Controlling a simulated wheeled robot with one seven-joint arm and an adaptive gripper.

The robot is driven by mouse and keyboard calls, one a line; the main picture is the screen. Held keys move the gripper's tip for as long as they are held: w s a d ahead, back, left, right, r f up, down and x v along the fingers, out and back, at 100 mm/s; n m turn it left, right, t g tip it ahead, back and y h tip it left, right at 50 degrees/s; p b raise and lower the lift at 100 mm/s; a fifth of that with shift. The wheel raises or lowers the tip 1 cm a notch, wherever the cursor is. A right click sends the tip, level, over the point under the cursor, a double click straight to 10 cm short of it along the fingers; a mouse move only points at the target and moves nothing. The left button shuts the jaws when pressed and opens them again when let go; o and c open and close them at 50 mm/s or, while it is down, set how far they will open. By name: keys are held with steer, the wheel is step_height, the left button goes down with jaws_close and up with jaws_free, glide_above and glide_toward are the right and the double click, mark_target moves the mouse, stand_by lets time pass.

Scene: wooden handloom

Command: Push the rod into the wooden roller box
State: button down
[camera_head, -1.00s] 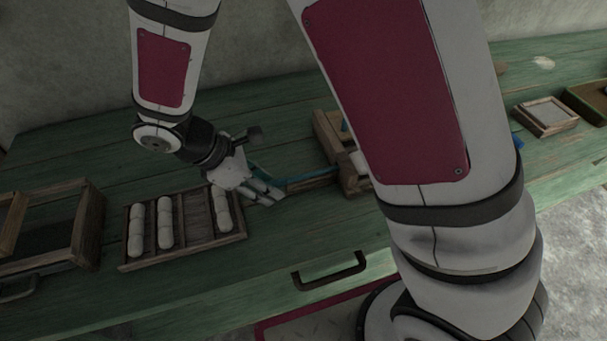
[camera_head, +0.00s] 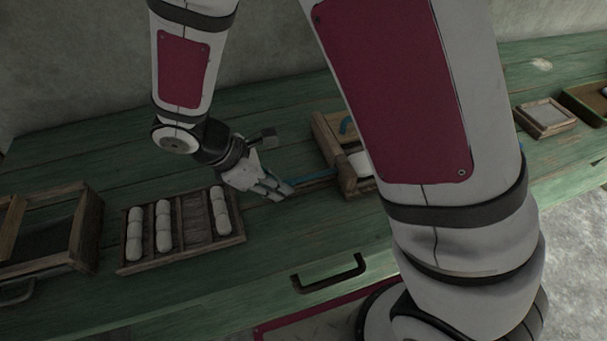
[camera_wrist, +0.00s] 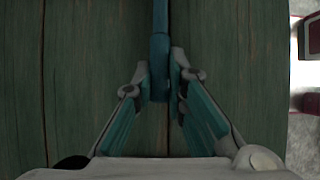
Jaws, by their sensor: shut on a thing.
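The blue rod (camera_head: 314,178) runs from my gripper (camera_head: 287,190) toward the wooden roller box (camera_head: 347,183) on the green bench. In the wrist view the rod (camera_wrist: 159,50) extends straight ahead, its thicker near end between the fingertips of my gripper (camera_wrist: 161,85). My gripper is shut on that end, low over the bench. The rod's far end reaches the left side of the box; how far in it goes is hard to tell. A white roller shows inside the box, whose right part is hidden behind my arm.
A wooden tray (camera_head: 195,234) with several white rolls lies left of my gripper. A wooden frame (camera_head: 88,232) stands at the far left. A small box (camera_head: 546,117) and a green-lined tray (camera_head: 588,103) sit at the right. A drawer handle (camera_head: 330,274) is on the bench front.

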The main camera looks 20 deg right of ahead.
mark_target(317, 174)
steer(key=d, duration=0.9)
steer(key=c, duration=1.5)
jaws_free()
steer(key=p+v, duration=0.5)
steer(key=v, duration=0.2)
